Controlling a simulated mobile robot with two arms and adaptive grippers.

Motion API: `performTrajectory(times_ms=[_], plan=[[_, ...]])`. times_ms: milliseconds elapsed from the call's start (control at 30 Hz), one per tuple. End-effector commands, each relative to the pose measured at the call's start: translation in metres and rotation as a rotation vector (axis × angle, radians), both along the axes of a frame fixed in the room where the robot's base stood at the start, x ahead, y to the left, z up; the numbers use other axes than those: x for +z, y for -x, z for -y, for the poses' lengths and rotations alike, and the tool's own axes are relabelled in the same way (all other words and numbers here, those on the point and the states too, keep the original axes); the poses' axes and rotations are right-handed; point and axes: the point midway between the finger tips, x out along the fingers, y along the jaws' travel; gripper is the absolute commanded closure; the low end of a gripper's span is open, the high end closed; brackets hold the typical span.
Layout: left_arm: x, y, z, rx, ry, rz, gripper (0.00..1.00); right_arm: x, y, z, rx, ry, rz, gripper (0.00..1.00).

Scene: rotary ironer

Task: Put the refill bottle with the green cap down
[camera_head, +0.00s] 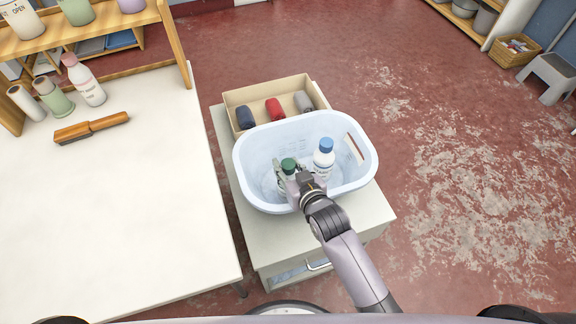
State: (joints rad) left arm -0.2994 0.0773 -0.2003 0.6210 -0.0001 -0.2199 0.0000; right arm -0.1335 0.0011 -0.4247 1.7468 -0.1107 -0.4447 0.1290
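The refill bottle with the green cap (288,165) is inside the pale blue tub (256,150), left of the tub's middle. My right gripper (294,183) reaches into the tub and is closed around this bottle's body. The fingers and wrist hide much of the bottle, and its base is hard to see, so I cannot tell whether it touches the tub floor. A white bottle with a blue cap (324,160) stands upright in the tub just to the right. My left gripper is not in view.
The tub rests on a light cabinet (268,234). Behind it is an open box (258,93) with several rolled cloths. At left, a white table (110,215) holds a brush (92,128), a pink-capped bottle (84,82) and rolls. The tub's right side has bare floor.

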Motion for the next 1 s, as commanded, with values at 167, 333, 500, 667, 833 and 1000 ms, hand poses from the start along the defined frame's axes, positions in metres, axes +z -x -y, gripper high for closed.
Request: performTrajectory(times_ms=[167, 333, 500, 667, 833, 1000], plan=[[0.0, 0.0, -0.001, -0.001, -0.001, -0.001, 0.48, 0.0, 0.0, 0.0, 0.0, 0.0, 0.0, 0.54], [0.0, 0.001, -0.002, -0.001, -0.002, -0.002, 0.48, 0.0, 0.0, 0.0, 0.0, 0.0, 0.0, 0.52], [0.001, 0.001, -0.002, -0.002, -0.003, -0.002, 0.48, 0.002, 0.0, 0.0, 0.0, 0.0, 0.001, 0.52], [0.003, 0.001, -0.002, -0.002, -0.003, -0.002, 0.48, 0.008, 0.011, 0.005, 0.0, 0.0, 0.0, 0.52], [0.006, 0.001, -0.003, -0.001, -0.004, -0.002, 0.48, 0.021, 0.042, 0.017, 0.0, 0.001, -0.002, 0.52], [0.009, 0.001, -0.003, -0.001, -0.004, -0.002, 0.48, 0.035, 0.073, 0.03, 0.001, 0.002, -0.002, 0.52]])
